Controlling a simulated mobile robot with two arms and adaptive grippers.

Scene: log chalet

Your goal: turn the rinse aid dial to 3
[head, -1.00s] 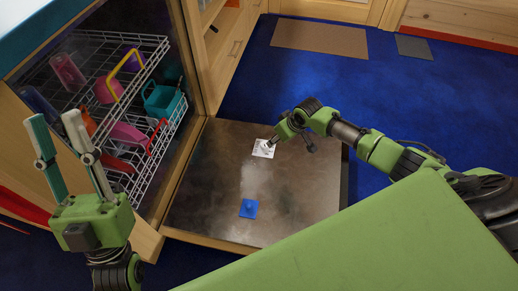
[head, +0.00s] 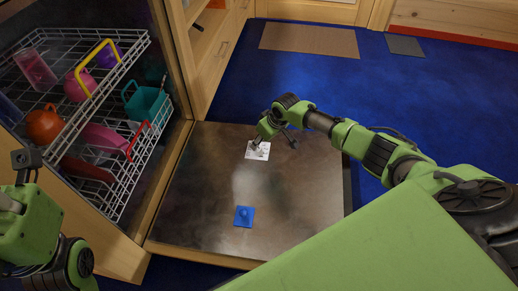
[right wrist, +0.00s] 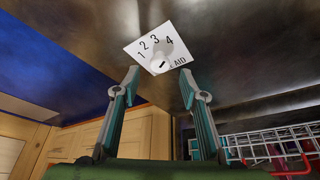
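The rinse aid dial (right wrist: 160,64) is a pale round knob with a short dark mark, on a white plate (right wrist: 143,48) numbered 1 to 4. The mark lies slanted below the numbers; I cannot tell which number it indicates. In the head view the plate (head: 257,151) lies on the open dishwasher door (head: 300,185), partly behind my right gripper (head: 264,137). In the right wrist view this gripper (right wrist: 159,74) is open, its fingertips apart on either side of the dial with nothing between them. My left gripper (head: 20,185) is cut by the left edge, its fingertips hidden.
A blue square with a small knob (head: 244,216) sits on the door nearer me. The wire racks (head: 100,100) at left hold colourful cups and dishes.

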